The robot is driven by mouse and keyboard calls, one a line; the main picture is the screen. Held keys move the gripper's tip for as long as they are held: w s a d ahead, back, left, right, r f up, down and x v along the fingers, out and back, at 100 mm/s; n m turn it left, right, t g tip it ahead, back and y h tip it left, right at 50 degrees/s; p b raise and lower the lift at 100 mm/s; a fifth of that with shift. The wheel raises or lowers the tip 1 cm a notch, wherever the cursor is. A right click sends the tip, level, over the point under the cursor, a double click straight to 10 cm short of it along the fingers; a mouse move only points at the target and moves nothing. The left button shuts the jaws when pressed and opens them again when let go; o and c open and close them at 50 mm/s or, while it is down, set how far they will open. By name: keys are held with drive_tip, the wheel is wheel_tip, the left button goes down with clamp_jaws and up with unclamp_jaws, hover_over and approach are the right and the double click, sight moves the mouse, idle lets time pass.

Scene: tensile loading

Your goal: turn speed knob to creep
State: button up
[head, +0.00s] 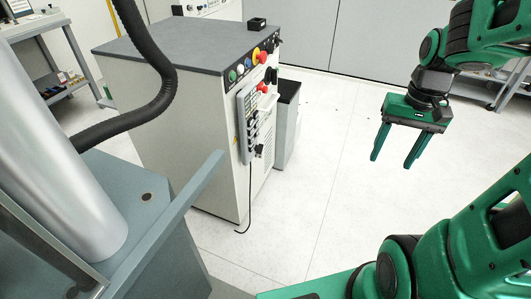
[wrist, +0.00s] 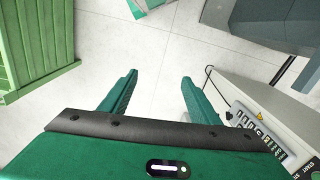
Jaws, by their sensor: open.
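The control cabinet (head: 170,110) stands left of centre in the head view, with a row of coloured buttons and dark knobs along its top right edge. A grey hand control panel (head: 247,122) hangs on its side, with small keys and a red button (head: 263,88). A small black knob (head: 259,151) sticks out near the panel's lower end. I cannot tell which knob is the speed knob or read its setting. My gripper (head: 391,161) is open and empty, pointing down, well right of the cabinet. In the wrist view the panel (wrist: 250,128) shows right of my gripper (wrist: 159,78).
A dark-topped grey bin (head: 285,125) stands behind the cabinet's right side. A cable (head: 248,200) hangs from the panel to the floor. A green slatted crate (wrist: 35,45) is at left in the wrist view. The floor between cabinet and gripper is clear.

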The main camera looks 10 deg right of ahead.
drive_tip(key=w+f+y, duration=0.1)
drive_tip(key=w+f, duration=0.4)
drive_tip(key=w, duration=0.6)
drive_tip(key=m+t+y, duration=1)
drive_tip(key=y, duration=0.3)
approach(259, 149)
drive_tip(key=x, duration=0.6)
drive_tip(key=shift+w+f, duration=0.15)
drive_tip(key=shift+w, duration=0.2)
drive_tip(key=c, duration=1.1)
drive_tip(key=shift+o, duration=0.2)
